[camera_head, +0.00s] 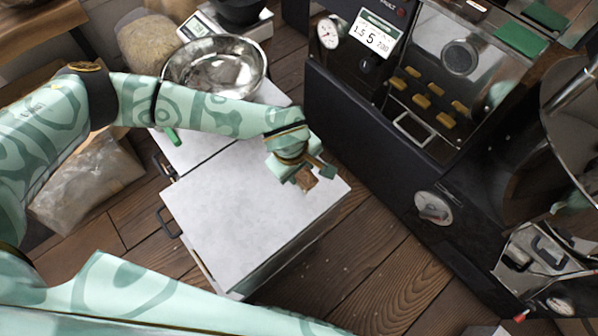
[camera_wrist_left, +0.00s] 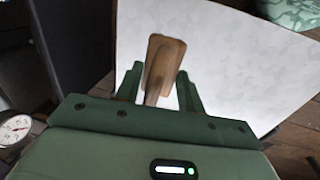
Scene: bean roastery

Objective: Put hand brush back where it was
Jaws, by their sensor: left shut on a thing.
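The hand brush (camera_head: 306,181) shows as a small brown wooden piece at the tip of my left gripper (camera_head: 300,168), over the right part of a white-topped cabinet (camera_head: 235,205). In the left wrist view the brush (camera_wrist_left: 165,52) has a wide flat end and a narrower part running back between the two fingers of my left gripper (camera_wrist_left: 160,88). The left gripper is shut on it. Its bristles are not visible, and I cannot tell whether it touches the white top. My right gripper is out of view.
A metal bowl (camera_head: 214,66), a scale (camera_head: 203,27) and a sack of beans (camera_head: 147,42) are at the back left. A dark roasting machine (camera_head: 375,130) stands close on the right. The front of the white top is clear. A plastic bag (camera_head: 88,180) lies at the left.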

